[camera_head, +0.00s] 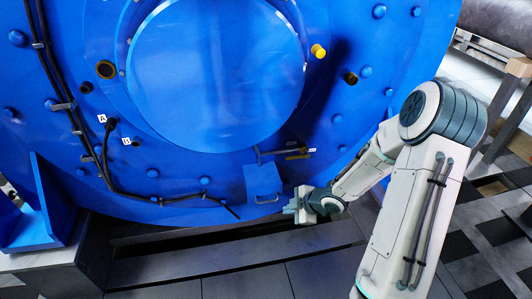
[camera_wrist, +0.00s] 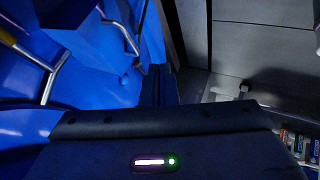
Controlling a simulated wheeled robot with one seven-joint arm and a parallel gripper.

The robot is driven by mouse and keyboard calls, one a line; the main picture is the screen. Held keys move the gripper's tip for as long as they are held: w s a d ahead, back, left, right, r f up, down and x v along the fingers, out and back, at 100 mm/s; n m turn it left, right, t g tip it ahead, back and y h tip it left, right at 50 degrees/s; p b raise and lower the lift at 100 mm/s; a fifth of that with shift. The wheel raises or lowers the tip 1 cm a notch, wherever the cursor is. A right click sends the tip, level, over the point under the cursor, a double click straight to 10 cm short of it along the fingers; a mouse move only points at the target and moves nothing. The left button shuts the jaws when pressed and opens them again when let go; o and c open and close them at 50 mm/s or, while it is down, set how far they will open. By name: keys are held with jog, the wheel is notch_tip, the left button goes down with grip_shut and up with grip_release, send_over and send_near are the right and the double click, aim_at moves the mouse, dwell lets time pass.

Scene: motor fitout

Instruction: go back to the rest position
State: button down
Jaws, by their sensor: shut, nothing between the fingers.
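My gripper (camera_head: 291,208) is in the lower middle of the head view, at the end of my arm, which reaches in from the right. It is shut and holds nothing. It is close to the lower edge of the big blue motor housing (camera_head: 215,85), just below and right of a small blue box (camera_head: 263,180). I cannot tell whether it touches the housing.
A black cable (camera_head: 95,155) runs down the housing's left side to its lower edge. A yellow knob (camera_head: 318,51) and a brass-coloured handle (camera_head: 298,156) stick out from its face. Dark floor plates (camera_head: 240,284) lie below. A wooden-topped stand (camera_head: 519,67) is at the right.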

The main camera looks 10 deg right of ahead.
jog(key=s+d+r+m+h+p, duration=0.25)
jog(key=r+p, duration=0.25)
jog(key=r, duration=0.5)
jog(key=s+d+r+m+h+p, duration=0.1)
jog(key=d+r+m+h+p, duration=0.2)
jog(key=r, duration=0.6)
jog(key=s+d+r+m+h+p, duration=0.1)
jog(key=s+r+m+h+p, duration=0.2)
jog(key=r+p, duration=0.5)
jog(key=s+a+r+m+g+y+p, duration=0.1)
jog(key=s+a+r+m+p, duration=0.2)
jog(key=s+r, duration=0.4)
jog(key=s+a+r+m+g+y+p, duration=0.1)
jog(key=s+a+r+m+p, duration=0.3)
jog(key=r, duration=1)
jog(key=s+m+p, duration=0.1)
jog(key=s+m, duration=0.1)
jog(key=s, duration=0.1)
jog(key=shift+s+r+g+y, duration=0.25)
jog(key=shift+s+g+y, duration=0.1)
jog(key=shift+s+g, duration=0.05)
